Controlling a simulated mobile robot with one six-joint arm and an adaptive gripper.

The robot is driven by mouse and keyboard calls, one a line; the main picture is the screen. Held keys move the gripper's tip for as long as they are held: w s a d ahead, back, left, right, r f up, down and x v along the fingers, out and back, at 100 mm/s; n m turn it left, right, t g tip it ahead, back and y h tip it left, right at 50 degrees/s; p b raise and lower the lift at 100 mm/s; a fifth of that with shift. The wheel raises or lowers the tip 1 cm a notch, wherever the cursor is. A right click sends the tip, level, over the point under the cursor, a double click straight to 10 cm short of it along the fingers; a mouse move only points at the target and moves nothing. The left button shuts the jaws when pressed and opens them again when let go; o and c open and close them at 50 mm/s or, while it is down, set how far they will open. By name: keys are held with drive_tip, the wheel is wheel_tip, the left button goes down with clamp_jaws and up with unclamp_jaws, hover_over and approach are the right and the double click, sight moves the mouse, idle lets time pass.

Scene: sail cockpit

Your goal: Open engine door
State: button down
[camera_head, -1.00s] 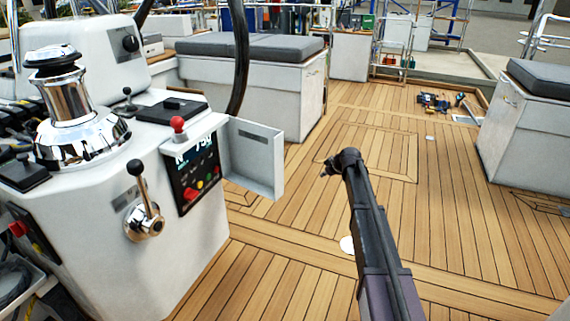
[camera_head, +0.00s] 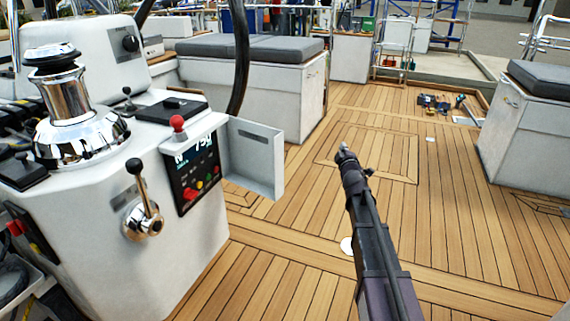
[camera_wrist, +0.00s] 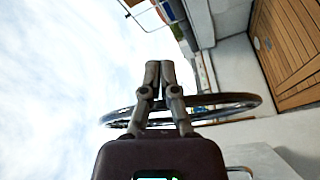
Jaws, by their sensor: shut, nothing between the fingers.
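A white hinged door (camera_head: 255,158) stands swung open at the right edge of the control panel (camera_head: 193,173) on the white console. The panel's display, red knob and coloured buttons are exposed. My gripper (camera_head: 342,151) is out over the deck to the right of the door, apart from it. In the wrist view my gripper (camera_wrist: 159,66) has its two fingers together, shut with nothing between them. A pale grey box-like part at the lower edge of the wrist view may be this door, but I cannot tell.
A chrome winch (camera_head: 67,110) and a chrome lever (camera_head: 145,215) are on the console. The dark steering wheel (camera_wrist: 243,100) crosses behind my fingers in the wrist view. Cushioned benches (camera_head: 250,75) stand beyond. Tools (camera_head: 440,104) lie on the far deck. The middle deck is clear.

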drive_tip(key=s+a+f+n+g+y, duration=0.2)
drive_tip(key=s+a+n+g+y, duration=0.5)
drive_tip(key=s+a+n+y, duration=0.4)
drive_tip(key=s+a+n, duration=0.1)
drive_tip(key=s+n, duration=0.1)
drive_tip(key=s, duration=0.1)
drive_tip(key=shift+s+n+y+b, duration=0.3)
drive_tip(key=shift+s+y, duration=0.1)
drive_tip(key=shift+a, duration=0.15)
drive_tip(key=x, duration=1)
drive_tip(key=shift+w+r, duration=0.1)
drive_tip(key=shift+w, duration=0.1)
